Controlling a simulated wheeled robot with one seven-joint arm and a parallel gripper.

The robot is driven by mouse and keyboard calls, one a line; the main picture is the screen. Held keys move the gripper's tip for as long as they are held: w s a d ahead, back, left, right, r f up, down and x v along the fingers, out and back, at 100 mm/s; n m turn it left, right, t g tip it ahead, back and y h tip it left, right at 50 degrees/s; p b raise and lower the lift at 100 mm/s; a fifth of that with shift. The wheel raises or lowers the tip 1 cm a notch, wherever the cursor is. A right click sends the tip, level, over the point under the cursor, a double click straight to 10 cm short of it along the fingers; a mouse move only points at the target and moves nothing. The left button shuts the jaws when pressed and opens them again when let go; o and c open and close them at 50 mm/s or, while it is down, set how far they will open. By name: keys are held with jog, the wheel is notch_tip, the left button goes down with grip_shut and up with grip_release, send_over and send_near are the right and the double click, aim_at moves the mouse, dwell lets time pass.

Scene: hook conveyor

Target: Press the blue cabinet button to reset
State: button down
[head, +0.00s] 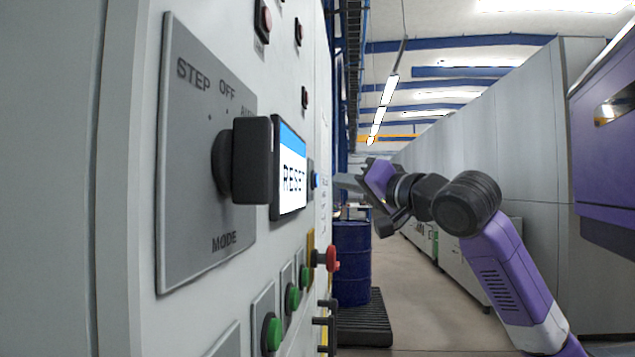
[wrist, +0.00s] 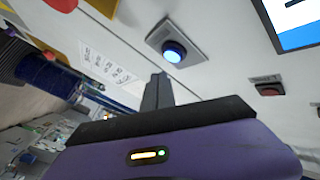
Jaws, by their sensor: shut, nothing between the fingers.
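The blue button (wrist: 174,51) glows on a grey square plate on the white cabinet panel in the wrist view. In the head view the blue button (head: 317,180) shows edge-on, just right of the RESET screen (head: 292,172). My gripper (wrist: 158,82) is shut and empty, its tips just below the button in the wrist view. In the head view my gripper (head: 338,181) points left at the button from close by. I cannot tell whether the tips touch it.
A mode knob (head: 250,160) sticks out of the cabinet. A red button (head: 328,258) and several green buttons (head: 292,297) sit lower on the panel. A blue barrel (head: 352,262) stands beyond on a dark grate. The aisle floor (head: 430,305) at right is clear.

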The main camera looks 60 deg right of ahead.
jog(key=shift+w+a, duration=0.25)
jog(key=shift+w, duration=0.4)
jog(key=shift+w+a, duration=0.1)
dwell(1.6)
jog(key=shift+w, duration=0.25)
jog(key=shift+w+a+p, duration=0.25)
jog(key=shift+w+p, duration=0.05)
jog(key=shift+w, duration=0.15)
dwell(1.0)
jog(key=shift+s, duration=0.15)
jog(key=shift+s+d, duration=0.3)
jog(key=shift+s, duration=0.35)
jog(key=shift+s, duration=0.1)
jog(key=shift+s+d+p, duration=0.1)
jog(key=shift+s+d, duration=0.2)
jog(key=shift+s, duration=0.45)
jog(key=shift+s+d+p, duration=0.15)
jog(key=shift+s+d, duration=0.2)
jog(key=shift+s, duration=0.35)
jog(key=shift+s+d+p, duration=0.1)
jog(key=shift+s+d, duration=0.2)
jog(key=shift+s, duration=0.45)
